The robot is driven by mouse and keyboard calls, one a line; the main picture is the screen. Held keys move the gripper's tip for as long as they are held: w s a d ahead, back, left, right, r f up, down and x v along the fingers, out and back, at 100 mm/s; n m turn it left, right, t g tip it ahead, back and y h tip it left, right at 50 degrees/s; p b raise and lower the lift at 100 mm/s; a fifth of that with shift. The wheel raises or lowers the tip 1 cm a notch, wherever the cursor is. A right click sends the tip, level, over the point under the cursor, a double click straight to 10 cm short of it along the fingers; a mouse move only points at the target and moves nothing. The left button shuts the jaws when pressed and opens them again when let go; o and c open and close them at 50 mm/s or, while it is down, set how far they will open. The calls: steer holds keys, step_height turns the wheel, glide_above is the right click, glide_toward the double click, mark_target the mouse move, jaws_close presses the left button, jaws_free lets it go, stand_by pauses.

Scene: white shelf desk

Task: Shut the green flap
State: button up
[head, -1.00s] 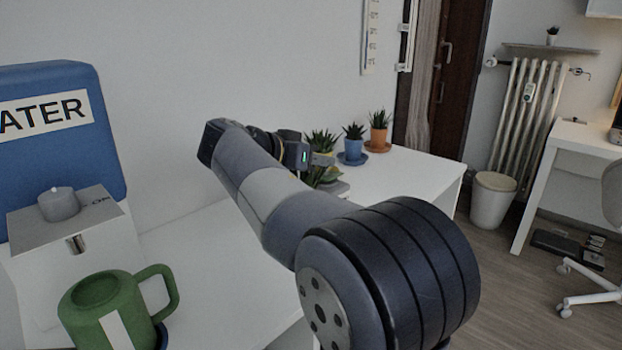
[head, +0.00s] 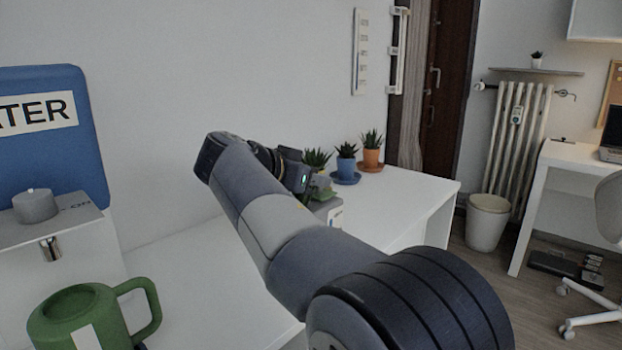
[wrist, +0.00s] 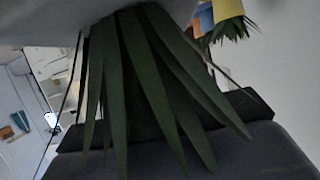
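No green flap can be made out for certain in either view. My gripper (head: 300,172) is at the far end of my arm, beside the potted plants at the back of the white desk. Its fingertips are not clear, so its opening cannot be told. In the wrist view, long dark green plant leaves (wrist: 145,90) fill the middle, very close to the camera, above the dark grey gripper body.
A green mug (head: 80,318) stands front left by a grey dispenser (head: 50,245) and a blue water tank (head: 50,150). A blue pot (head: 346,168) and an orange pot (head: 371,157) stand near the wall. The white desk (head: 415,195) is clear right of the plants.

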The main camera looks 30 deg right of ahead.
steer(key=o, duration=0.4)
steer(key=p+v, duration=0.3)
steer(key=v, duration=0.7)
steer(key=shift+s+a+r, duration=0.1)
steer(key=shift+a, duration=0.25)
steer(key=b+x, duration=0.3)
steer(key=x, duration=0.8)
steer(key=shift+a+r, duration=0.1)
steer(key=shift+r, duration=0.05)
